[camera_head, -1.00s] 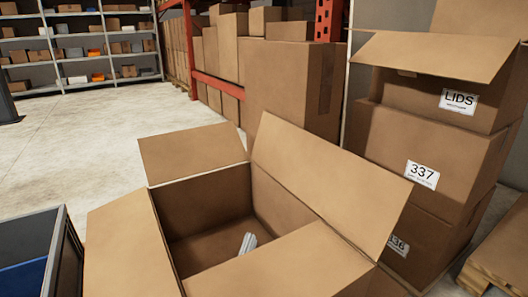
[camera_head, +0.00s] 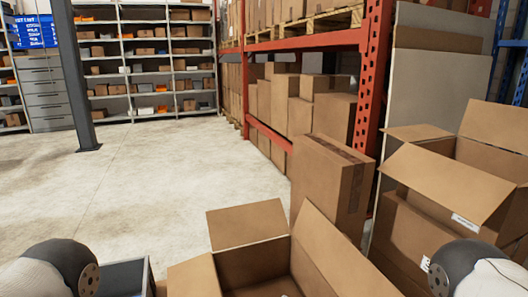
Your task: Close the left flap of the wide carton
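The wide carton (camera_head: 255,266) stands open at the bottom centre of the head view, its lower part cut off by the picture edge. Its left flap (camera_head: 195,278) is folded outward to the left. The far flap (camera_head: 247,223) stands up and leans back. The right flap (camera_head: 328,254) stands up and leans outward to the right. The near flap is out of view. Parts of my arms show at the bottom left and bottom right corners, but neither gripper is in view.
A grey bin (camera_head: 128,278) stands left of the carton. Another open carton (camera_head: 459,184) sits on a stack at the right. A tall closed box (camera_head: 328,185) stands behind, by the red rack (camera_head: 372,75). The floor (camera_head: 120,190) at left is clear.

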